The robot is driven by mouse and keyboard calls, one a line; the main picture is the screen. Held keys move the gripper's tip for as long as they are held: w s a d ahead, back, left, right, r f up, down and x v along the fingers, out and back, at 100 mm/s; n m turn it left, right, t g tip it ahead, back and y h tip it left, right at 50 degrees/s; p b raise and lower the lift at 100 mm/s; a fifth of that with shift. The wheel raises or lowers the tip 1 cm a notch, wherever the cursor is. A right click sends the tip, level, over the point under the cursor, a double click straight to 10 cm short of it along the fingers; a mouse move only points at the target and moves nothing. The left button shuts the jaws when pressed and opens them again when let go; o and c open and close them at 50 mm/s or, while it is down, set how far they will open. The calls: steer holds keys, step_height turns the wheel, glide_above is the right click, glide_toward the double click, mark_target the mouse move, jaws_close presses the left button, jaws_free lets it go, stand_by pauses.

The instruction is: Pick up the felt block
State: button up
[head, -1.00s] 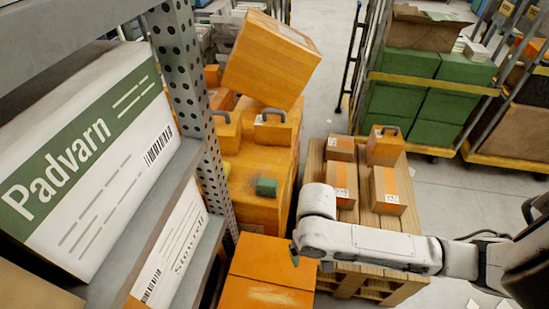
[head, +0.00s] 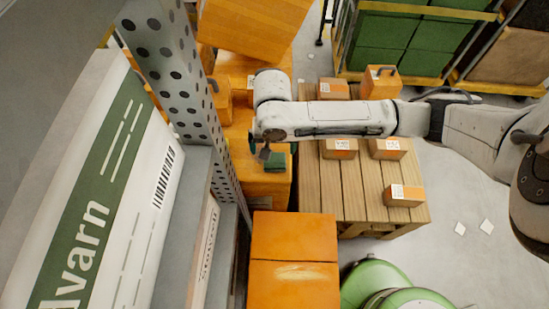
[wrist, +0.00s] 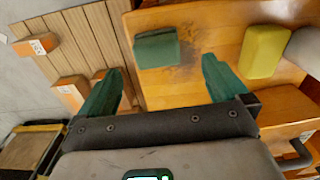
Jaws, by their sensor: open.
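The felt block, a small dark green block (head: 279,162), sits on top of an orange box (head: 262,183) behind the rack post. In the wrist view the green block (wrist: 157,48) lies on the orange surface near a dark smudge, between the lines of my two fingers and beyond their tips. My gripper (wrist: 160,67) is open and empty, with green fingers spread wider than the block. In the head view my gripper (head: 264,153) is close beside the block and partly covers it. The exact gap to the block cannot be told.
A yellow block (wrist: 263,50) lies right of the green block. Orange boxes with handles (wrist: 287,110) are close by. A perforated rack post (head: 175,70) and shelf stand left. A wooden pallet (head: 345,195) with small cartons stands right. A tilted orange box (head: 250,30) is behind.

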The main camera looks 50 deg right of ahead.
mark_target(275, 157)
steer(key=shift+s+d+f+p, duration=0.1)
steer(key=shift+f+p, duration=0.15)
steer(key=shift+f, duration=1.45)
steer(key=shift+s+d+f+p, duration=0.1)
steer(key=shift+f+p, duration=0.1)
steer(key=shift+f, duration=1.5)
steer(key=shift+c, duration=0.3)
steer(key=c, duration=1)
steer(key=shift+r, duration=0.2)
